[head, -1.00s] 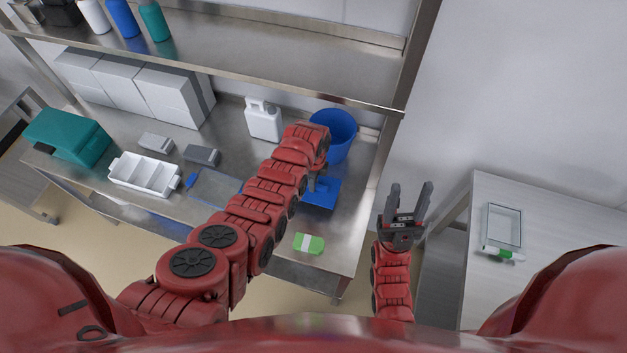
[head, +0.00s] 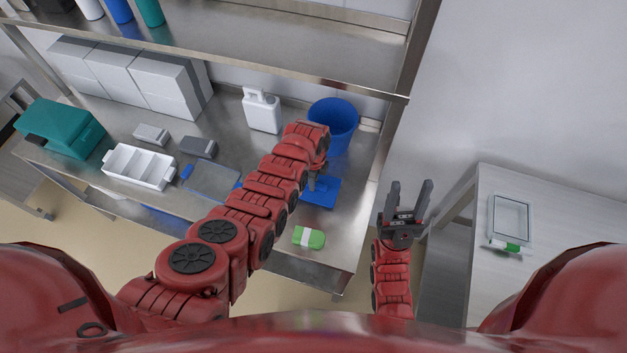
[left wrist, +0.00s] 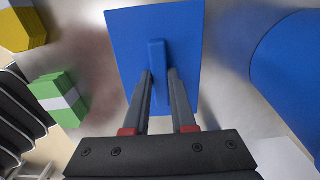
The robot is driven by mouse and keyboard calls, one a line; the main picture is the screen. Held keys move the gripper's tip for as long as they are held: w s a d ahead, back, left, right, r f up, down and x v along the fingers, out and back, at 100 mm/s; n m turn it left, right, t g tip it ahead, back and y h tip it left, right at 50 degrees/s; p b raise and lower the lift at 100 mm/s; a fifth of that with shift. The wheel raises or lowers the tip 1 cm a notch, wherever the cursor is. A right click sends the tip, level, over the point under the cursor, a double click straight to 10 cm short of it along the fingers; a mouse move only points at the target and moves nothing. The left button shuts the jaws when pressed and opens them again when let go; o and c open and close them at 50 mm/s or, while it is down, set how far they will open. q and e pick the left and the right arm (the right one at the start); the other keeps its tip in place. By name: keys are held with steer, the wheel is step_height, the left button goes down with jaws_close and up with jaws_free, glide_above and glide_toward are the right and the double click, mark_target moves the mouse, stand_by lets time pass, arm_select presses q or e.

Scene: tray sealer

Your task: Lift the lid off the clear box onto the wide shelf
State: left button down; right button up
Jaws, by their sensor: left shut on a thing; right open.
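A flat blue lid (head: 322,193) with a raised bar handle is at the right end of the steel table, below my left gripper (head: 316,184). In the left wrist view, the fingers (left wrist: 160,80) are shut on the handle of the lid (left wrist: 130,35). Whether the lid touches the table is hard to tell. A clear, shallow box (head: 211,182) is on the table left of my left arm, partly hidden by it, with no lid on it. My right gripper (head: 408,190) is open and empty, right of the table.
A wide steel shelf (head: 260,50) spans above the table. A blue bin (head: 333,122), white jug (head: 262,110) and green-and-white block (head: 309,237) are near the lid. A white divided tray (head: 138,166) and teal case (head: 58,127) are left. A side table (head: 490,285) holds a glass-like tray (head: 510,220).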

arm_select(q)
steer(key=shift+a+f, duration=0.1)
steer(key=shift+f, duration=0.1)
stand_by(0.5)
steer(key=c, duration=0.7)
jaws_free()
steer(key=shift+c, duration=1.4)
steer(key=shift+r, duration=0.1)
step_height(320, 180, up, 7)
steer(key=p, duration=0.6)
